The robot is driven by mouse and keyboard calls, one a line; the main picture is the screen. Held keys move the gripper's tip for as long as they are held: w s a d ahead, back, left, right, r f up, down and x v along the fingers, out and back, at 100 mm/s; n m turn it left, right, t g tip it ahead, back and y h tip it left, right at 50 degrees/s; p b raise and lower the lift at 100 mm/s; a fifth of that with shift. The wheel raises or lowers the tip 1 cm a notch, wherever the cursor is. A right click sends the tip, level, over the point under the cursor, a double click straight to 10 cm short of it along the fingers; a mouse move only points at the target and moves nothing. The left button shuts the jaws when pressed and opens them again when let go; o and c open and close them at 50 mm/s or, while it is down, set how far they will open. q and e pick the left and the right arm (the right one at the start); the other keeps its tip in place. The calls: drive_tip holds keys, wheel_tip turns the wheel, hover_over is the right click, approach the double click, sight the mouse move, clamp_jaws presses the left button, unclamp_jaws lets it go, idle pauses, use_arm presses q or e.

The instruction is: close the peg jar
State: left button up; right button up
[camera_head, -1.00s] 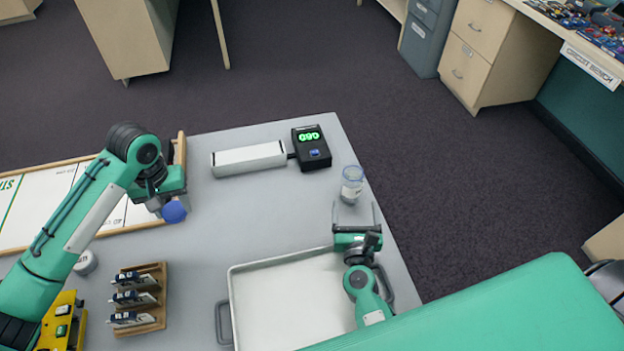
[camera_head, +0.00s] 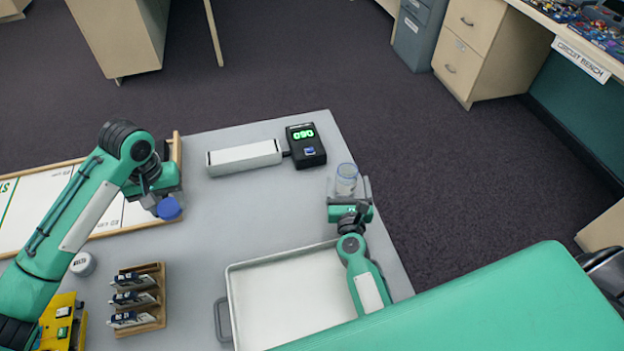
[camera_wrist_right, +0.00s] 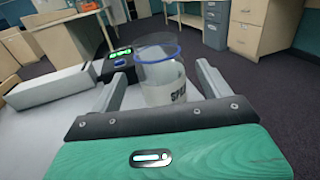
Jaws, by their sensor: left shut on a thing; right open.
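The clear peg jar (camera_head: 346,180) stands upright and uncovered near the right edge of the grey table. In the right wrist view the jar (camera_wrist_right: 163,82) has a blue ring near its top and a partly hidden label. My right gripper (camera_head: 347,188) is open, with its fingers on either side of the jar; I cannot tell whether they touch it. In the right wrist view its fingers (camera_wrist_right: 160,88) flank the jar. My left gripper (camera_head: 166,198) is shut on a blue lid (camera_head: 168,208), held above the table to the left of the jar.
A black device with a green display (camera_head: 305,146) and a long white-topped bar (camera_head: 244,158) lie behind. A metal tray (camera_head: 237,300) is in front. A wooden rack (camera_head: 152,322), a round white tin (camera_head: 83,264) and a whiteboard (camera_head: 108,218) are at left. The table's middle is clear.

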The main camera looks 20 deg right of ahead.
sight(346, 168)
drive_tip(key=shift+w, duration=0.1)
use_arm(q)
drive_tip(key=shift+r, duration=0.2)
use_arm(e)
drive_tip(key=shift+x, duration=2.5)
drive_tip(key=c, duration=1.1)
use_arm(q)
drive_tip(key=shift+r+p, duration=0.1)
drive_tip(key=shift+p, duration=0.2)
use_arm(e)
drive_tip(key=shift+r, duration=0.1)
